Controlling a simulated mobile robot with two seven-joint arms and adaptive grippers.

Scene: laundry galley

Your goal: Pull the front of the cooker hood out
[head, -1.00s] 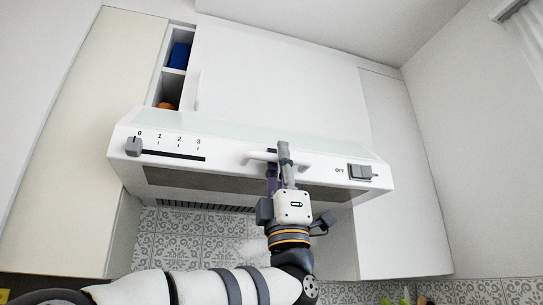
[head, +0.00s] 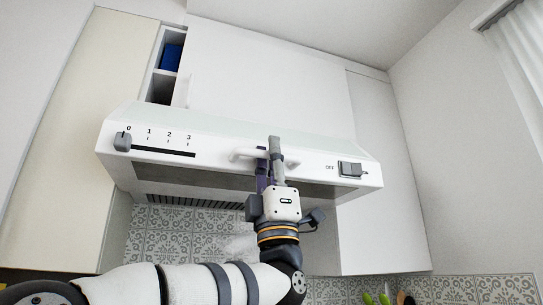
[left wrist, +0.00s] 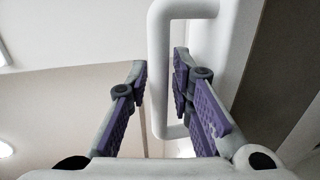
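The cooker hood (head: 215,146) is a wide white unit under the wall cabinets, with a slanted front. A white bar handle (head: 240,155) sits at the middle of its front. In the left wrist view the handle (left wrist: 158,60) runs between the two purple-padded fingertips, with little gap on either side. The gripper covers the middle of the handle in the head view. My right gripper is in neither view.
A slider (head: 123,141) marked 0 to 3 is on the left of the front, and a switch (head: 350,169) marked OFF on the right. Cabinets stand above and beside it, and an open shelf holds a blue item (head: 171,57). Patterned tiles (head: 175,228) lie behind.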

